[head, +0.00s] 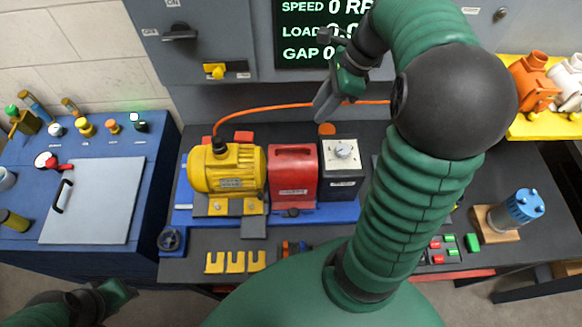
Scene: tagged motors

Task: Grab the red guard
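The red guard (291,175) is a red box-shaped cover with a handle-like top. It stands upright on the blue base between the yellow motor (222,172) and a black box with a silver knob (342,168). My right gripper (322,106) is above and behind the guard, a little to its right, apart from it. Its grey fingers point down and are seen nearly edge-on, so their opening is unclear. My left gripper (122,292) is low at the bottom left, far from the guard, and its opening is also unclear.
An orange cable (300,106) runs from the motor behind the guard. Yellow forked pieces (236,262) lie in front. A blue cylinder (522,205) stands at the right. A blue cabinet (100,190) is at the left. My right arm covers part of the bench.

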